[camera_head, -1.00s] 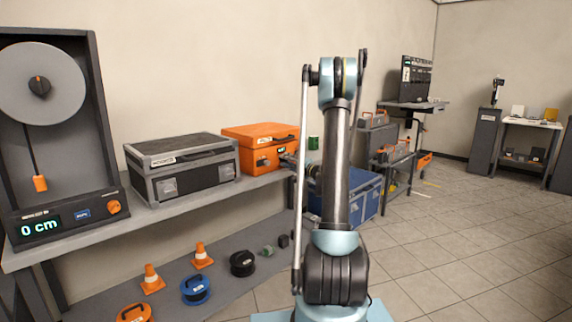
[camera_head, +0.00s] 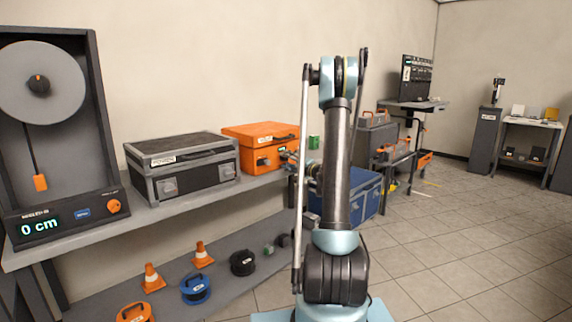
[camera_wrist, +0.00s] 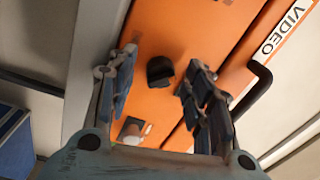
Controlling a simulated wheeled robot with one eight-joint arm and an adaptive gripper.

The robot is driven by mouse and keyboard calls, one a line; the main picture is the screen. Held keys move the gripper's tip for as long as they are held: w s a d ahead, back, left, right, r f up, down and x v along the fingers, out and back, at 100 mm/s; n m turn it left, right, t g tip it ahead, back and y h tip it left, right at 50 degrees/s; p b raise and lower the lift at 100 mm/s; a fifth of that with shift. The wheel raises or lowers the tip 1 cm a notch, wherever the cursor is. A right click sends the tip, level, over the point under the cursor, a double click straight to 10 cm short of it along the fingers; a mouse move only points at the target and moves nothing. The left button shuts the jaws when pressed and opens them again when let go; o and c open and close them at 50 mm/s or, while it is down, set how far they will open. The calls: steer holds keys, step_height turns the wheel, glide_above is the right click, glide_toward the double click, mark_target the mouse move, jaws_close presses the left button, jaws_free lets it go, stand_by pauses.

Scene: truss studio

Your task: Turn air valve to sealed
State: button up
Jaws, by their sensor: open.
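The orange case (camera_head: 262,146) stands on the long grey bench, with its front toward the room. In the wrist view a black knob (camera_wrist: 160,71), which looks like the air valve, sits on the case's orange face (camera_wrist: 152,25). A small round whitish fitting (camera_wrist: 134,130) in a dark recess is below it. My gripper (camera_wrist: 160,86) is open, with one finger on each side of the knob; I see gaps between knob and fingers. In the head view my gripper (camera_head: 292,158) is small and partly hidden by my arm, close to the case's front right.
A dark grey case (camera_head: 185,165) stands left of the orange one, then a dial unit (camera_head: 75,222) reading 0 cm. A blue chest (camera_head: 365,192) is beyond my arm. Cones and reels lie on the lower shelf (camera_head: 222,285). The tiled floor (camera_head: 460,235) at right is clear.

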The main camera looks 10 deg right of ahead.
steer(key=v, duration=1.1)
steer(key=shift+s+f, duration=0.15)
steer(key=shift+s, duration=0.05)
steer(key=shift+d, duration=0.1)
steer(key=s+a+n+g+h, duration=0.2)
steer(key=s+a+n+g, duration=0.15)
steer(key=s+a, duration=0.5)
steer(key=s+a+n+g+h, duration=0.15)
steer(key=s+a+g, duration=0.4)
steer(key=s, duration=0.55)
steer(key=s+d+f+n+g+h, duration=0.1)
steer(key=s+d+f+h, duration=0.1)
steer(key=s, duration=0.7)
steer(key=s+d+f+n+g+h, duration=0.1)
steer(key=s+d+f+h, duration=0.1)
steer(key=s, duration=0.7)
steer(key=s+d+f+n+g+h, duration=0.1)
steer(key=s+d+f+h, duration=0.2)
steer(key=s, duration=0.6)
steer(key=shift+f+n+g, duration=0.3)
steer(key=shift+f+g, duration=0.1)
steer(key=shift+f, duration=0.2)
